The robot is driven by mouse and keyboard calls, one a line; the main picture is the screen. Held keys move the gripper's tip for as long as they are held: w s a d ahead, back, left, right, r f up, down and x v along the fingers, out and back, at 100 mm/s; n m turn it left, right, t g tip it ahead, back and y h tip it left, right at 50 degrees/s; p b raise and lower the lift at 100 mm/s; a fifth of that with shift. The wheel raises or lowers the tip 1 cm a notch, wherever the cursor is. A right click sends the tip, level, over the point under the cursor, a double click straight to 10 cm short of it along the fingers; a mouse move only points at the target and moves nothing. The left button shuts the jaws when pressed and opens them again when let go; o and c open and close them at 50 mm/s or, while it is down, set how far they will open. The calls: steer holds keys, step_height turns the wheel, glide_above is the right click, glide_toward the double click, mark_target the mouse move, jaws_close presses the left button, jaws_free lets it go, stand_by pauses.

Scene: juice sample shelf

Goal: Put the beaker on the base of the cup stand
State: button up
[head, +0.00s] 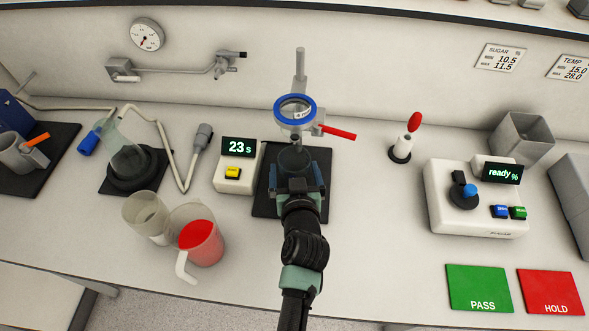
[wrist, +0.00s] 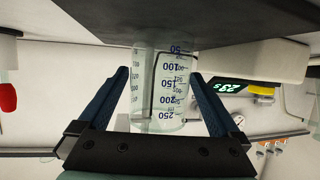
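The clear beaker (head: 293,160) with blue volume marks stands upright at the cup stand's dark base (head: 262,200), below the blue ring (head: 296,110). In the wrist view, which is upside down, the beaker (wrist: 165,90) meets the dark base (wrist: 200,22), with no clear gap between them. My gripper (head: 295,178) has one finger on each side of the beaker. It also shows in the wrist view (wrist: 160,75), where the fingertips are close to the glass. Contact cannot be told. The beaker looks empty.
A timer (head: 236,168) reading 23 stands just left of the base. A jug of red juice (head: 200,243) and a pale jug (head: 147,217) stand front left. The sugar meter (head: 470,200) and green and red pads (head: 479,288) lie right. Bench between is clear.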

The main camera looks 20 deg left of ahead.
steer(key=shift+r, duration=0.15)
steer(key=shift+r, duration=0.1)
steer(key=shift+s+d, duration=0.25)
steer(key=shift+s, duration=0.2)
steer(key=v, duration=1.1)
steer(key=w+d+r+t+h, duration=0.1)
steer(key=w+d+r+t, duration=0.15)
steer(key=r, duration=0.65)
steer(key=w+d+r+m+t, duration=0.1)
steer(key=w+r+t, duration=0.15)
steer(key=r, duration=0.65)
steer(key=w+d+r+t+h, duration=0.1)
steer(key=w+d+r+t, duration=0.15)
steer(key=r, duration=0.65)
steer(key=s+d+r+m+t+h, duration=0.1)
steer(key=s+r+t, duration=0.1)
steer(key=r, duration=0.7)
steer(key=s+d+r+m+t+h, duration=0.1)
steer(key=s+d+r+m+t, duration=0.1)
steer(key=r, duration=0.7)
steer(key=s+d+r+m+t+h, duration=0.1)
steer(key=s+r, duration=0.4)
steer(key=r, duration=0.5)
steer(key=d+t+h+b, duration=0.1)
steer(key=t, duration=0.1)
steer(key=shift+s+t, duration=0.35)
steer(key=shift+s, duration=0.05)
